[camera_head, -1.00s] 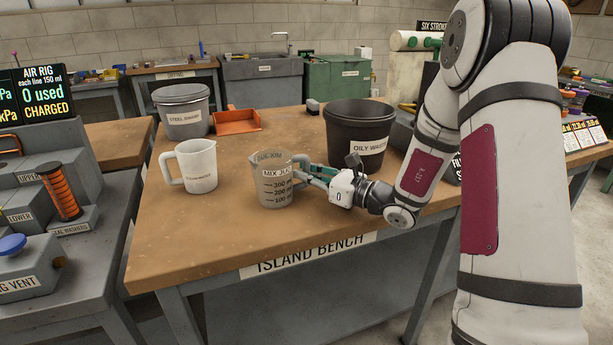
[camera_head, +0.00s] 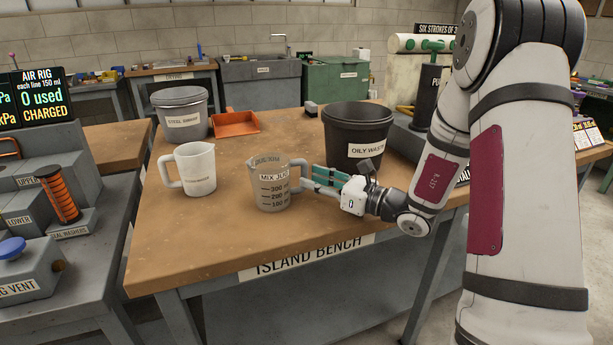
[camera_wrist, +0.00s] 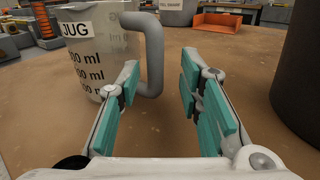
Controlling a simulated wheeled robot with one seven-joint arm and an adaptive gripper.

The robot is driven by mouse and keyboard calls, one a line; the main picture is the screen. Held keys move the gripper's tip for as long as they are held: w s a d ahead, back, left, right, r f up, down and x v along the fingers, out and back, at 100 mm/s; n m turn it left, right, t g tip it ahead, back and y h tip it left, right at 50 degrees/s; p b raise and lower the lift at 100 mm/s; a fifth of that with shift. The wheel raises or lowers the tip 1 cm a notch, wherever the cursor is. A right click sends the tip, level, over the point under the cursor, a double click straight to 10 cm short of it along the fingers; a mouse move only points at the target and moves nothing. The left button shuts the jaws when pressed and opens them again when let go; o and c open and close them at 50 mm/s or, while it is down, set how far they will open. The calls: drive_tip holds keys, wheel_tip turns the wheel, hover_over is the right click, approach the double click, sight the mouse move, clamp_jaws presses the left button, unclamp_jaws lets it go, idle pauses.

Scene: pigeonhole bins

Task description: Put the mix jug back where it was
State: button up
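The mix jug (camera_head: 272,190), a clear grey measuring jug with a label and ml marks, stands upright on the island bench (camera_head: 220,235). Its handle points right, toward my gripper (camera_head: 313,180). In the wrist view the jug (camera_wrist: 95,50) is at the upper left, partly cut off by the frame. Its grey handle shows just beyond the fingertips, nearer the left finger. My gripper (camera_wrist: 162,80) is open, with its teal-padded fingers apart and nothing between the pads. I cannot tell whether the left fingertip touches the handle.
A white jug (camera_head: 196,170) stands left of the mix jug. The black oily waste bin (camera_head: 345,130) is close behind my gripper. A grey lidded bin (camera_head: 182,115) and an orange tray (camera_head: 236,122) stand at the back. The front of the bench is clear.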

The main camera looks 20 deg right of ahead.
drive_tip(key=p+v, duration=0.1)
drive_tip(key=v, duration=0.7)
drive_tip(key=shift+s+d, duration=0.25)
drive_tip(key=s+a+r+n+g+y, duration=0.1)
drive_tip(key=a, duration=0.1)
drive_tip(key=s+a+r+n+g+y, duration=0.1)
drive_tip(key=a+r+n, duration=0.1)
drive_tip(key=a, duration=0.1)
drive_tip(key=s+a+r+n+g+y, duration=0.1)
drive_tip(key=a+n+g, duration=0.1)
drive_tip(key=a, duration=0.1)
drive_tip(key=shift+a+r, duration=0.1)
drive_tip(key=shift+r, duration=0.05)
drive_tip(key=s+a+r+n+g, duration=0.3)
drive_tip(key=s+a+n+g, duration=0.8)
drive_tip(key=s, duration=0.4)
drive_tip(key=s+a+n+g+h, duration=0.1)
drive_tip(key=s+n+g+h, duration=0.1)
drive_tip(key=s+n+h, duration=0.65)
drive_tip(key=s+d+n+t+h, duration=0.3)
drive_tip(key=s+d+n+h, duration=0.1)
drive_tip(key=s+d, duration=0.4)
drive_tip(key=shift+d+f+n+h, duration=0.35)
drive_tip(key=shift+f, duration=0.15)
